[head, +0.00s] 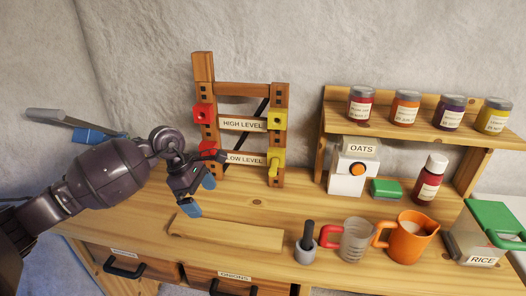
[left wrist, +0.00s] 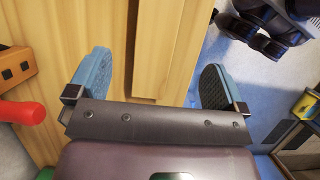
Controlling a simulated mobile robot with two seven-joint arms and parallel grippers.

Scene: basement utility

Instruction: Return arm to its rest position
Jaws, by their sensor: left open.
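My left gripper (head: 198,196) is over the left part of the wooden counter (head: 145,215), in front of a wooden rack. Its arm comes in from the left edge of the head view. Its blue fingertips are apart, with nothing between them. In the left wrist view the open fingers (left wrist: 155,80) are spread wide, with wood and the counter edge beyond them. My right gripper cannot be made out in the head view.
The wooden rack (head: 204,75) with red and yellow pegs stands close behind the gripper. A wooden board (head: 230,235) lies on the counter. Drawers (head: 130,265) are below.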

